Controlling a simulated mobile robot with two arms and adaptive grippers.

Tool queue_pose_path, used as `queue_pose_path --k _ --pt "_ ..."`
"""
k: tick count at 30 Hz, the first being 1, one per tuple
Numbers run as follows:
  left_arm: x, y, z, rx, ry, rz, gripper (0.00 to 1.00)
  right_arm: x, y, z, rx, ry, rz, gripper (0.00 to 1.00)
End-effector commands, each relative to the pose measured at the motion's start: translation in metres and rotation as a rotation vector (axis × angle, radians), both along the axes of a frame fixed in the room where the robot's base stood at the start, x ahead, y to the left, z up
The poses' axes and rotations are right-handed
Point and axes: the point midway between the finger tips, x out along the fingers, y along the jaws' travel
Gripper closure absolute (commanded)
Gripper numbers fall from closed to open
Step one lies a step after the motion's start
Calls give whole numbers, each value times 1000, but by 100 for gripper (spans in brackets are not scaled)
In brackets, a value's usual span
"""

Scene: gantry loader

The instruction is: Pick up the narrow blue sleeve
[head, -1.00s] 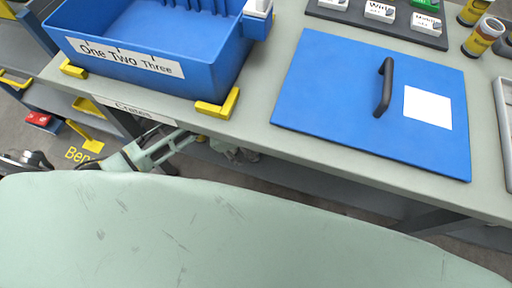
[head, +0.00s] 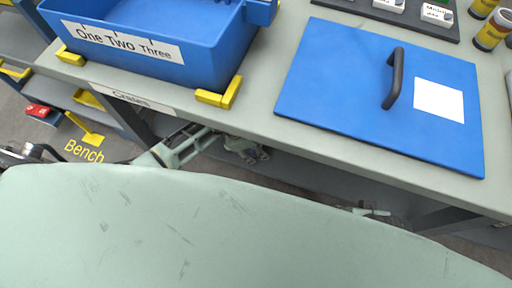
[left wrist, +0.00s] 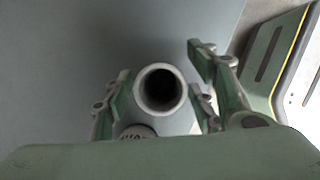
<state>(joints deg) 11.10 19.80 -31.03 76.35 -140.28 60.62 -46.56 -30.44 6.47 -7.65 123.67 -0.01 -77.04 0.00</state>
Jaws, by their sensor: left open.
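No narrow blue sleeve can be made out in the head view. My left gripper (head: 248,150) is below the front edge of the bench, small and partly hidden. In the left wrist view it is open, with a finger on each side of a pale grey round tube (left wrist: 160,112) with a dark bore. I cannot tell whether this tube is the sleeve, or whether the fingers touch it. A small part of what looks like my right gripper (head: 372,211) shows under the bench edge; its jaws cannot be read.
A blue crate (head: 205,62) labelled One Two Three stands between yellow corner stops (head: 220,93) on the bench (head: 262,75). A blue lid (head: 340,90) with a black handle lies to its right. Tins (head: 492,30) stand at the far right.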

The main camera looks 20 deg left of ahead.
Motion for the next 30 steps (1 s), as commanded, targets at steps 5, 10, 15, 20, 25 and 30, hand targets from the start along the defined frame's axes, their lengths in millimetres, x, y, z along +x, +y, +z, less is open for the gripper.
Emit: queue_pose_path --k 5,10,15,20,25,30 --pt "0 0 0 0 0 0 58 0 0 0 0 0 0 60" --pt "0 0 0 0 0 0 72 0 0 0 0 -1 0 60" --pt "0 0 0 0 0 0 87 0 0 0 -1 -1 0 60" --pt "0 0 0 0 0 0 100 1 0 0 -1 -2 0 60" --pt "0 0 1 -1 -2 0 100 1 0 0 0 -2 0 60" --pt "1 0 3 -1 -2 -1 100 1 0 1 0 -2 0 60"
